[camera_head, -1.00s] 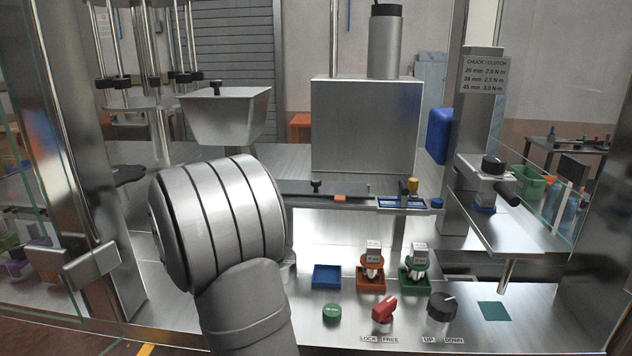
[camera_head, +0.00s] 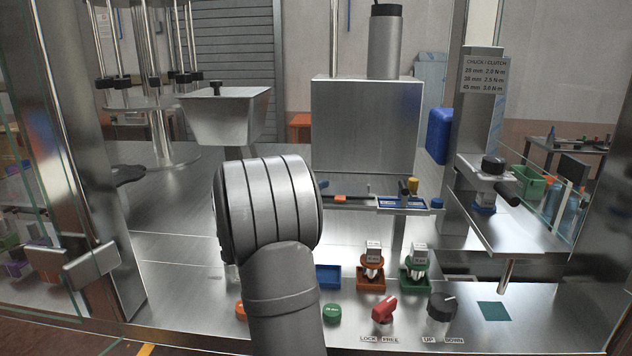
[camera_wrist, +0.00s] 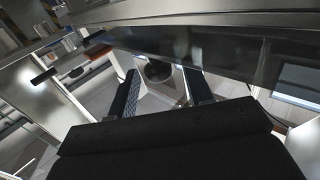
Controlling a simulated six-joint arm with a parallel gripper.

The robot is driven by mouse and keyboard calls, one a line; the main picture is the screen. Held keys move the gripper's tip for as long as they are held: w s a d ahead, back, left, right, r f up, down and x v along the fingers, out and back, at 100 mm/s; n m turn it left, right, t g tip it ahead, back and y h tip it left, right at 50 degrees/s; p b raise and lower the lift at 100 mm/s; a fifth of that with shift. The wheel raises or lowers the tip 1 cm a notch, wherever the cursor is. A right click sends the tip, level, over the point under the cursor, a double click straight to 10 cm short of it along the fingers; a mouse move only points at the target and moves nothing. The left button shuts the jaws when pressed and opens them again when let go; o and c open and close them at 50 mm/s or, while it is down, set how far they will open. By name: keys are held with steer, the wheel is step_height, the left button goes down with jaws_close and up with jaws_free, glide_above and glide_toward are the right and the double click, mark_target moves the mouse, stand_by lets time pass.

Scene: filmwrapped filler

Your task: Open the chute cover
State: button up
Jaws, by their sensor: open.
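My gripper (camera_wrist: 163,76) shows only in the wrist view, as two dark fingers spread apart. A dark round thing (camera_wrist: 158,70) appears between or beyond the fingertips; I cannot tell whether it is the knob. Nothing is visibly held.
A steel hopper (camera_head: 225,115) with a knob stands behind my arm. A large steel box (camera_head: 366,125) rises behind the plate. A blue tray (camera_head: 400,203) with small parts sits to its right. Orange (camera_head: 371,278) and green (camera_head: 415,272) holders, a red switch (camera_head: 384,309) and a black dial (camera_head: 441,306) stand in front.

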steer(key=shift+x, duration=0.8)
jaws_close()
steer(key=shift+r, duration=0.1)
